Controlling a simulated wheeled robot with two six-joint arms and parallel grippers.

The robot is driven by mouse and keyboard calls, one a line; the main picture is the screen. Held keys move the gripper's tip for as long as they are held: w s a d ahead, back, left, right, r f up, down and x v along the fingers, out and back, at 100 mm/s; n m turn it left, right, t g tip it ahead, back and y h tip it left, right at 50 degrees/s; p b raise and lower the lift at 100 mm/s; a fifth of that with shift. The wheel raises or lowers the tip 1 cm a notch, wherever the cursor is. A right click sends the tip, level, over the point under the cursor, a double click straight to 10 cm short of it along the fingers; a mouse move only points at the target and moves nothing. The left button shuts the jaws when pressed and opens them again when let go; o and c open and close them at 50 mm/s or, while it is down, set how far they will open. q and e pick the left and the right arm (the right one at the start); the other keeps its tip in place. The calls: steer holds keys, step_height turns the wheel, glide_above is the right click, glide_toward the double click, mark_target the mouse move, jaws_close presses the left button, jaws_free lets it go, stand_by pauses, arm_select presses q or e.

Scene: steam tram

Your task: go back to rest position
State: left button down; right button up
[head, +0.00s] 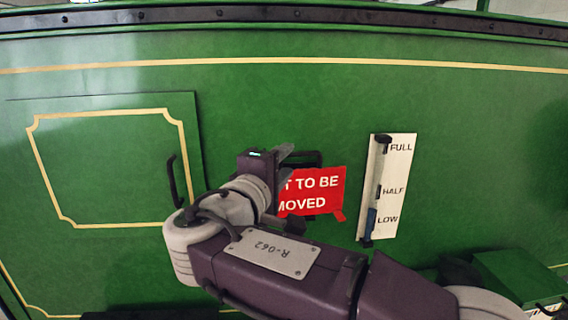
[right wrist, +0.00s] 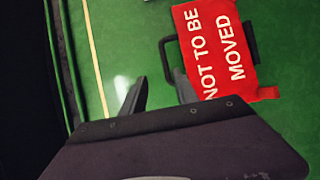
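My right arm comes in from the right in the head view, and its dark gripper (head: 284,186) is in front of the green tank side. In the right wrist view the two fingers of this gripper (right wrist: 160,88) stand apart with nothing seen between them. A red sign (head: 318,190) reading "NOT TO BE MOVED" hangs at a black handle (head: 314,157) on the panel. My gripper covers the sign's left part in the head view. The sign (right wrist: 218,45) shows whole lettering in the right wrist view, beyond the fingers. My left gripper is not in view.
A door (head: 105,165) with a yellow outline and a black handle (head: 172,180) is at the left. A white level gauge (head: 398,185) marked FULL, HALF and LOW is right of the sign. A green box (head: 515,278) is at the lower right.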

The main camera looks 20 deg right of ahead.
stand_by(0.3)
step_height(320, 180, down, 24)
steer(key=s+d+g+y, duration=0.1)
steer(key=d+g+y, duration=0.2)
steer(key=g+y, duration=0.25)
steer(key=s+a+f+m+g+y, duration=0.1)
steer(key=s+f+m+g+y, duration=0.2)
steer(key=f, duration=0.7)
steer(key=s+a+f+m+g+y, duration=0.2)
steer(key=s+f+m, duration=0.4)
steer(key=s+f, duration=0.5)
steer(key=shift+a+m+g+y, duration=0.3)
steer(key=shift+m+g+y, duration=0.1)
steer(key=shift+g+y, duration=0.45)
